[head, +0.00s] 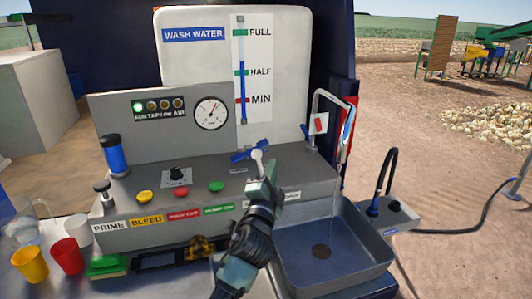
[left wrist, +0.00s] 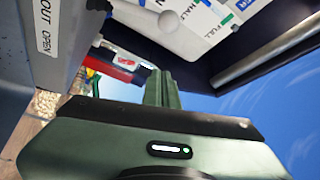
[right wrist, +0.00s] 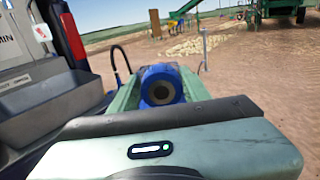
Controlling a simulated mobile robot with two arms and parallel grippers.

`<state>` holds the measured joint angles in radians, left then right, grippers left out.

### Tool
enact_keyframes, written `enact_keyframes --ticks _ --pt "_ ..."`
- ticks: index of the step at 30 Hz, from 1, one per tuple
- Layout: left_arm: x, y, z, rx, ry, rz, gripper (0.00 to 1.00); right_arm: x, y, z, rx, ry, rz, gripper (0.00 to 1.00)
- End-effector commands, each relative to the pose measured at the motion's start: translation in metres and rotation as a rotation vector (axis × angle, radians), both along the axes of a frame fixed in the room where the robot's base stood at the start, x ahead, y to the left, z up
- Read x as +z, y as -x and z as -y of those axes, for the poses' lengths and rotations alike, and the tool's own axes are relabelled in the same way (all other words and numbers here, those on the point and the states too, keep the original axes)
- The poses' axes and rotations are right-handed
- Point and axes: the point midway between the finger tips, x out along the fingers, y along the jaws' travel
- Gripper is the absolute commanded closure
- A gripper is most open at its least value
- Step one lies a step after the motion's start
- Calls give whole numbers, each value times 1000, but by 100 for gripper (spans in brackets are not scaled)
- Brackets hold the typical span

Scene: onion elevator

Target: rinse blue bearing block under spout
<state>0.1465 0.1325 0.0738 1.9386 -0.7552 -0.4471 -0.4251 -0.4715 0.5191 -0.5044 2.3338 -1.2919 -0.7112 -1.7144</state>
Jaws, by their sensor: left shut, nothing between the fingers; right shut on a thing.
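The blue bearing block (right wrist: 160,86), a blue ring-like piece with a dark hole, is between the fingers of my right gripper (right wrist: 157,92) in the right wrist view. That gripper is outside the head view. My left gripper (head: 267,178) is shut and empty, beside a lever with a white ball knob (head: 257,155) on the panel. The ball also shows in the left wrist view (left wrist: 168,21); I cannot tell whether they touch. The curved metal spout (head: 316,104) rises at the panel's right end, above the grey sink (head: 384,262).
The panel (head: 110,230) carries yellow, red and green buttons and a gauge (head: 211,113). The wash water tank (head: 185,65) stands behind. Cups (head: 67,256) sit at left. A small box with a black hose (head: 390,213) is right of the sink. Open dirt ground lies beyond.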

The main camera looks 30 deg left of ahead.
Motion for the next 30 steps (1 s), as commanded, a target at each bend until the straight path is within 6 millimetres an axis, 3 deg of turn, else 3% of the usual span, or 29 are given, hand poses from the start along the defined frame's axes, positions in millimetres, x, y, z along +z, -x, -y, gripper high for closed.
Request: enact_keyframes --ticks 11,19,30 --pt "20 -72 -29 2 1 1 100 21 0 0 0 0 4 100" --pt "3 -50 -53 1 1 -1 100 30 0 0 0 0 3 100" --pt "0 -47 -57 0 1 0 100 30 0 0 0 0 4 100"
